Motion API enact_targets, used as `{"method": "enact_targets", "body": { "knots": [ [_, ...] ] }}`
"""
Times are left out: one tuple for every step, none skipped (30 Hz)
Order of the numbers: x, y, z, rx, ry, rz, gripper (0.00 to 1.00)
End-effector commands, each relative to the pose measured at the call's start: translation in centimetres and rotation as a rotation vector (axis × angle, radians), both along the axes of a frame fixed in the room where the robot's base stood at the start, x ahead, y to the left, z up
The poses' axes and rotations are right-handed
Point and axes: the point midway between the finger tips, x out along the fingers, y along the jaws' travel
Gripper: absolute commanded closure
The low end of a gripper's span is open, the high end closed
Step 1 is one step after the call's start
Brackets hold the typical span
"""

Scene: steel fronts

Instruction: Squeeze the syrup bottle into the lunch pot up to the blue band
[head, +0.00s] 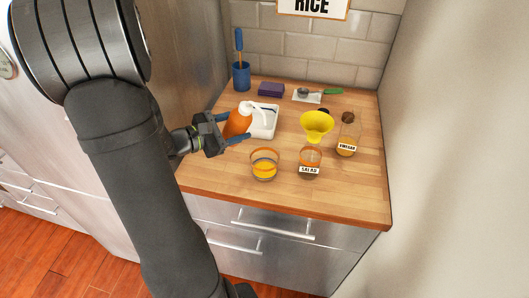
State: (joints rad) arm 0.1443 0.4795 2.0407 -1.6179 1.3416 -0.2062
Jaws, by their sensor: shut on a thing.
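My gripper (231,127) has blue fingertips and is shut on an orange bottle (238,121) with a white spout, which I take for the syrup bottle. The bottle leans to the right, its spout pointing right over the white tray. A clear round pot (264,164) with yellow-orange contents stands on the counter, nearer the front and slightly right of the bottle. It carries no readable label, and I cannot make out a blue band or the exact fill level. The spout is not over this pot. No stream of syrup shows.
A white tray (265,133) lies behind the bottle. A jar labelled SALAD (310,164), a yellow funnel (317,122) and a VINEGAR bottle (347,137) stand to the right. A blue cup (241,77), a purple block (271,90) and a green-handled utensil (331,92) are farther back. The front right counter is clear.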

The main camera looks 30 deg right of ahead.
Motion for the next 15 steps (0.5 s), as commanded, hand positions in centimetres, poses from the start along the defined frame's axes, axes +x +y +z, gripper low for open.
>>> {"method": "enact_targets", "body": {
  "knots": [
    [0.01,0.00,0.27,-0.001,-0.002,-0.001,0.58],
    [0.01,0.00,0.35,-0.001,-0.002,-0.001,0.58],
    [0.00,0.00,0.41,0.000,-0.001,0.000,0.58],
    [0.01,0.00,0.44,0.000,0.000,0.000,0.58],
    [0.01,0.00,0.45,0.000,0.000,0.000,0.58],
    [0.01,0.00,0.45,0.000,0.000,0.000,0.58],
    [0.01,0.00,0.44,0.000,0.000,0.000,0.58],
    [0.01,0.00,0.44,0.000,0.000,0.000,0.58],
    [0.01,0.00,0.44,0.000,0.000,0.000,0.58],
    [0.01,-0.01,0.44,0.000,0.000,0.000,0.58],
    [0.02,-0.01,0.43,0.000,0.000,0.001,0.58],
    [0.02,0.00,0.38,0.000,0.000,0.000,0.58],
    [0.01,0.00,0.32,0.000,0.001,0.000,0.58],
    [0.02,0.00,0.21,0.000,0.001,0.000,0.58],
    [0.01,0.00,0.02,0.000,0.002,0.000,0.58]
  ]
}}
